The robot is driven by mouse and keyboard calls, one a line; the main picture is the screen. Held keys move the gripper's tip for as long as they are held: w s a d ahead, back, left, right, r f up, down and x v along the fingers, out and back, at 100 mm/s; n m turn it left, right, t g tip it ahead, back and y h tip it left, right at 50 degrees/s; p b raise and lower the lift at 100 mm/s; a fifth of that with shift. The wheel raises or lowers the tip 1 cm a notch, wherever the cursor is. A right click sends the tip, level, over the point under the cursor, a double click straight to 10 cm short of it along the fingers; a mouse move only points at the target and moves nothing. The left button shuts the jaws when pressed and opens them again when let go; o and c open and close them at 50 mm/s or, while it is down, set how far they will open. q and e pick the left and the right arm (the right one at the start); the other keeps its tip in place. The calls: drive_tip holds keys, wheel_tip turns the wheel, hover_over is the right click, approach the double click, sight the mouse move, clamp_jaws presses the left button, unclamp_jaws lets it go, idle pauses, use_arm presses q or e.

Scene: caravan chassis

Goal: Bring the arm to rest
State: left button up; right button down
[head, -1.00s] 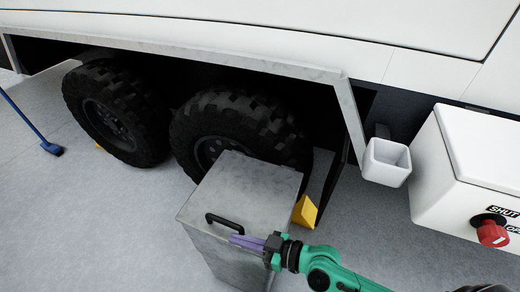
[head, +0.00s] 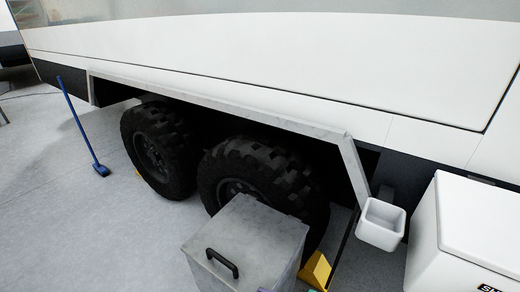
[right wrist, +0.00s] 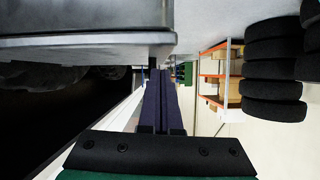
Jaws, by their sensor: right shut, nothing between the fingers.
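My right gripper (right wrist: 162,90) is shut and empty, its two purple fingers pressed together in the right wrist view. In the head view only a small purple bit of it shows at the bottom edge, in front of the grey metal box (head: 262,238). The box has a closed lid and a black handle (head: 222,263). In the right wrist view a grey box-like surface (right wrist: 80,50) lies close beside the fingers, on the upper left. Most of my right arm is out of the head view. My left gripper is not in view.
The caravan side (head: 270,60) and two black wheels (head: 160,150) stand behind the box. A yellow chock (head: 315,270), a white cup-like holder (head: 381,224) and a white case (head: 465,235) are to the right. A blue broom (head: 82,125) stands left, with clear floor around it.

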drive_tip(key=s+d+f+m+g+h, duration=0.1)
drive_tip(key=s+d+m+h, duration=0.2)
drive_tip(key=d, duration=0.4)
drive_tip(key=s+d+f+m+g+h, duration=0.1)
drive_tip(key=d+m+h, duration=0.25)
drive_tip(key=d, duration=0.35)
drive_tip(key=s+d+f+m+g+h, duration=0.1)
drive_tip(key=s+d+m+h, duration=0.2)
drive_tip(key=d, duration=0.5)
wheel_tip(320, 180, down, 20)
drive_tip(key=s+n+g+h+p, duration=0.1)
drive_tip(key=s+g+p, duration=0.15)
drive_tip(key=p, duration=0.25)
use_arm(q)
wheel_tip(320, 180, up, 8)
drive_tip(key=p, duration=0.3)
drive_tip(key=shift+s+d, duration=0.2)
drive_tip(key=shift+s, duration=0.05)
use_arm(e)
drive_tip(key=s+d+f, duration=0.1)
drive_tip(key=s+f, duration=0.4)
drive_tip(key=s, duration=0.3)
drive_tip(key=s+d+f, duration=0.1)
drive_tip(key=s+f, duration=0.3)
drive_tip(key=s, duration=0.3)
drive_tip(key=shift+s+f, duration=0.35)
drive_tip(key=shift+s, duration=0.05)
